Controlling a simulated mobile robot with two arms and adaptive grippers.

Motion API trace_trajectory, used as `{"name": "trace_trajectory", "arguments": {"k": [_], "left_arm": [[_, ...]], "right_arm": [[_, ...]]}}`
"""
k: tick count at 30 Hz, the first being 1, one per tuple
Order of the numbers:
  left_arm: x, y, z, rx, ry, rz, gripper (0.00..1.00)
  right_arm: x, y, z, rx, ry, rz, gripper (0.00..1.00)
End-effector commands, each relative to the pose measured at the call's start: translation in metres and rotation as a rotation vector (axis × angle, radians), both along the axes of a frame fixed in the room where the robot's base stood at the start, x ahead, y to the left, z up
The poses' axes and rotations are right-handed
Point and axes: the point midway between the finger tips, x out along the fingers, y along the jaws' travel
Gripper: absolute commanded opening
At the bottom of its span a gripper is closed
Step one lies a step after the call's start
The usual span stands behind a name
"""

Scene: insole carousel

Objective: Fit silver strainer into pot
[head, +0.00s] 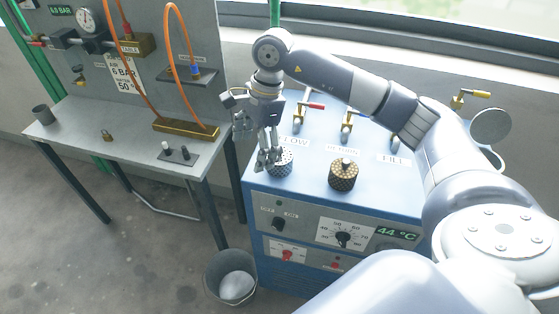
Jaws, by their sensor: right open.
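A silver perforated cylinder (284,168), which looks like the silver strainer, stands on the front left of the blue machine's top. A brass-coloured perforated cylinder (343,178) with a small knob on top stands to its right. My right gripper (266,160) reaches in from the right with its fingers pointing down. It is open, and its fingertips are at the left side of the silver cylinder and hide part of it. I cannot tell whether they touch it. I cannot make out a separate pot. My left gripper is not in view.
The blue machine (306,186) has several levered taps at its back and dials on its front. A bucket (231,277) stands on the floor at its left. A grey table (95,120) at the left holds a dark cup (43,114) and a brass block (186,131).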

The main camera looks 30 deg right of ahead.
Motion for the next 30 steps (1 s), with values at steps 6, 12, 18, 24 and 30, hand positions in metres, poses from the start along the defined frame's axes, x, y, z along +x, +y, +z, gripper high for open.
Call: {"name": "trace_trajectory", "arguments": {"k": [6,12,18,24,30], "left_arm": [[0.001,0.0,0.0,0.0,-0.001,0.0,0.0],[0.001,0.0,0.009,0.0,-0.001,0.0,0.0],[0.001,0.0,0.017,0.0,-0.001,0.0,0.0],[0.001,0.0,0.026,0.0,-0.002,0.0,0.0],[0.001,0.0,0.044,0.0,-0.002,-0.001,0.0]], "right_arm": [[-0.004,-0.07,0.017,-0.216,0.043,-0.03,0.83],[-0.006,-0.076,-0.004,-0.238,0.056,-0.033,0.83],[-0.004,-0.076,-0.031,-0.235,0.051,-0.032,0.83],[-0.002,-0.075,-0.043,-0.233,0.052,-0.034,0.83],[0.003,-0.075,-0.069,-0.233,0.054,-0.034,0.83]]}}
